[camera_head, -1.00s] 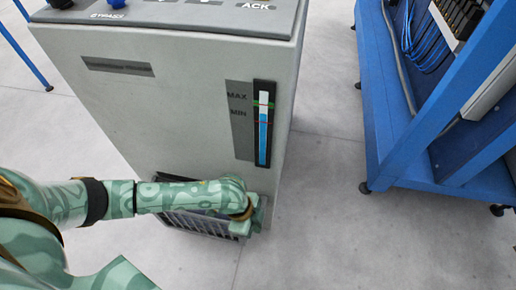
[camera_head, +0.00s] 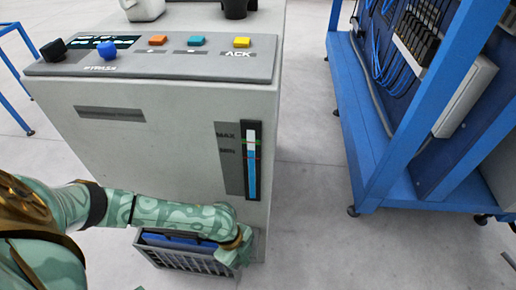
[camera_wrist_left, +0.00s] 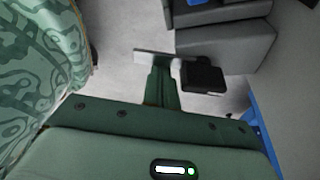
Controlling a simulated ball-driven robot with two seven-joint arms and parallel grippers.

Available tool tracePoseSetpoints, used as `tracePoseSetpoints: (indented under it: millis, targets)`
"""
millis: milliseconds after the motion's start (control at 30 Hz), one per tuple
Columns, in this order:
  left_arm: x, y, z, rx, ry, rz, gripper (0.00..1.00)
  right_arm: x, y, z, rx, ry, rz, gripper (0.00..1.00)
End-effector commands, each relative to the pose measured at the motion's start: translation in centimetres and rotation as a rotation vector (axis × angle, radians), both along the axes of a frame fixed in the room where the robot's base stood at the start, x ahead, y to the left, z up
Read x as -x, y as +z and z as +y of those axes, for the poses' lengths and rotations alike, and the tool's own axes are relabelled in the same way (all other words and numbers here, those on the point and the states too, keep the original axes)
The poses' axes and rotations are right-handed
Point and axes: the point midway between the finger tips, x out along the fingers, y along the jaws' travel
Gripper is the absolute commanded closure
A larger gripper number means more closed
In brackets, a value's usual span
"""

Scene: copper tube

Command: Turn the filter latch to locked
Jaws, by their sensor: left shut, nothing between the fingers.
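The filter grille (camera_head: 190,262) is a grey slatted front low on the grey cabinet, with a blue filter part (camera_head: 180,243) showing behind its top edge. My left gripper (camera_head: 241,250) is at the grille's right end. Its hand and forearm cover part of the grille, and no latch can be made out there. In the left wrist view my left gripper (camera_wrist_left: 163,82) is shut and empty, its fingers close to a flat grey bar (camera_wrist_left: 150,55) and a small black block (camera_wrist_left: 204,77). I cannot tell whether they touch, or whether the block is the latch. My right gripper is not in view.
The cabinet (camera_head: 150,165) carries a level gauge (camera_head: 252,165) and a sloped panel with coloured buttons (camera_head: 196,41) and knobs. A blue rack (camera_head: 372,130) with cables stands at the right. Bare floor (camera_head: 305,190) lies between them.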

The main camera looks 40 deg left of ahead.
Motion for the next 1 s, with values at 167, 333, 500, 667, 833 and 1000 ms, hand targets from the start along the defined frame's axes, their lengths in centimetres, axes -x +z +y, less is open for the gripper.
tracePoseSetpoints:
  millis: [167, 333, 500, 667, 833, 1000]
  targets:
    - [0.3, -0.2, 0.8, 0.0, -0.156, 0.001, 1.0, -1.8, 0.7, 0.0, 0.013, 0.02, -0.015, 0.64]
    - [0.4, -0.1, 1.3, 0.0, -0.284, 0.0, 1.0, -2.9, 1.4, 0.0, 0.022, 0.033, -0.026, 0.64]
    - [0.5, -0.1, 1.7, 0.0, -0.348, 0.0, 1.0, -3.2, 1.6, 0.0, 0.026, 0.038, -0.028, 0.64]
    - [0.5, 0.0, 1.9, 0.0, -0.346, 0.0, 1.0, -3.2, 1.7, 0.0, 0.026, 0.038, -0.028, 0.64]
    - [0.5, 0.0, 2.1, 0.0, -0.344, 0.0, 1.0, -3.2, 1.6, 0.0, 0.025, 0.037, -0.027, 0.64]
    - [0.5, 0.0, 2.1, 0.0, -0.344, 0.0, 1.0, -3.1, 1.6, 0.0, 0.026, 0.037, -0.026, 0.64]
